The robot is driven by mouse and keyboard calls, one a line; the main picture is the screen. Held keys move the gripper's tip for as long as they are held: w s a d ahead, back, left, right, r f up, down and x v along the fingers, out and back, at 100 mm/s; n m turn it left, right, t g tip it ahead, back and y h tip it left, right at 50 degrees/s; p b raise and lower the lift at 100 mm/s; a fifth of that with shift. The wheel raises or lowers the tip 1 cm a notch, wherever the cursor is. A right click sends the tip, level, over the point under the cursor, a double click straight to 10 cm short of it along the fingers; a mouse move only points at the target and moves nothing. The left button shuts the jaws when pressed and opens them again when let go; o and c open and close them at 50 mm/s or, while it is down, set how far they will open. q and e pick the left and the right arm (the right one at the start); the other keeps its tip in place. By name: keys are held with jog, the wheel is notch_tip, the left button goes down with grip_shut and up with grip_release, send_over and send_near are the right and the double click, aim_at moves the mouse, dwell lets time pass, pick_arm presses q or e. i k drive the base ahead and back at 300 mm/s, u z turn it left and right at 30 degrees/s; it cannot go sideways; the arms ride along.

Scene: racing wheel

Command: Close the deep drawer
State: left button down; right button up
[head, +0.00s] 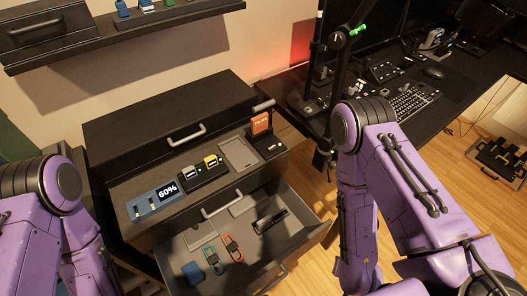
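A black drawer cabinet (150,112) stands in the middle of the head view. Its lowest visible drawer (312,232) is pulled out toward me, and I can see down into it. It holds a blue item (193,272), a green-edged and an orange-edged item, and a dark item (271,220). Its front handle (271,279) is at the bottom of the picture. I cannot tell its full depth. My purple left arm is at the lower left and my purple right arm is to the right of the drawer. Both grippers are out of view.
Above the open drawer, a dark surface carries a 60% display (166,188), small devices and an orange card (261,123). A handle (222,205) sits below it. A desk (450,95) with keyboard (405,104) stands at right. Wooden floor shows between cabinet and right arm.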

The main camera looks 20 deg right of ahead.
aim_at(294, 229)
jog(key=k, duration=0.65)
jog(key=u, duration=0.9)
jog(key=k, duration=0.6)
jog(key=z, duration=0.85)
